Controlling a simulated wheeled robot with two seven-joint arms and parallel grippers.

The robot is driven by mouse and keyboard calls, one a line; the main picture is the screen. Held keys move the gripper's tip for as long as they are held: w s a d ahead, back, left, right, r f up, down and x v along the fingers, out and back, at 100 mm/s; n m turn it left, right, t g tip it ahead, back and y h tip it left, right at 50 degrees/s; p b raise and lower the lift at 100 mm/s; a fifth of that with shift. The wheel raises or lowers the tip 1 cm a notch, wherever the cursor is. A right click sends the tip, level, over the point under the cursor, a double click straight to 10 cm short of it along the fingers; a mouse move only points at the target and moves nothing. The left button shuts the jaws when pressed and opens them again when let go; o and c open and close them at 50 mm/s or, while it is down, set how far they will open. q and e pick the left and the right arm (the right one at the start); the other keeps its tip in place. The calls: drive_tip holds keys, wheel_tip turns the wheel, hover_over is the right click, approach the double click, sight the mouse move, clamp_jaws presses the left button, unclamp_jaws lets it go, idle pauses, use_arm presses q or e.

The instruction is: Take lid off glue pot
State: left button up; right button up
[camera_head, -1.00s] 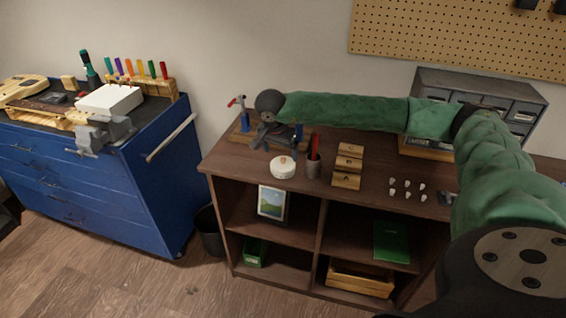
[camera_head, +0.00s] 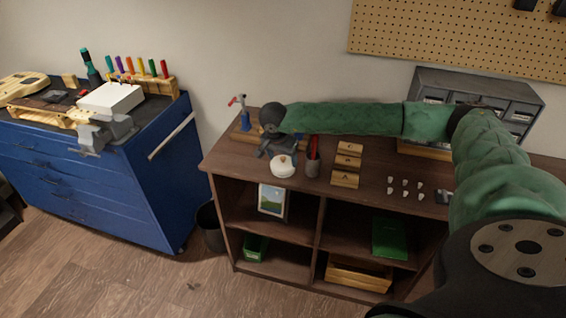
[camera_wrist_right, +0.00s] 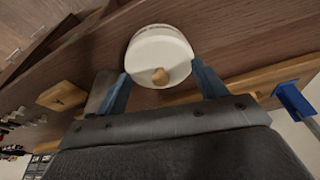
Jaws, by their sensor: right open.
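The glue pot (camera_head: 282,170) is a small, round white pot on the dark wooden shelf top, with its lid on. The lid has a tan wooden knob, which shows in the right wrist view (camera_wrist_right: 160,76). My right gripper (camera_head: 276,152) is low, just behind and beside the pot. In the right wrist view its two blue-grey fingers (camera_wrist_right: 165,88) are apart, one on either side of the near part of the lid, with the knob between them. I cannot tell whether they touch the lid. My left gripper is out of view.
Wooden blocks (camera_head: 346,163) and several small white pieces (camera_head: 405,187) lie farther right. A blue clamp (camera_head: 244,120) stands behind left. The front left shelf top is clear.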

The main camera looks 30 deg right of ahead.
drive_tip(key=shift+s, duration=0.1)
drive_tip(key=c, duration=1.4)
clamp_jaws()
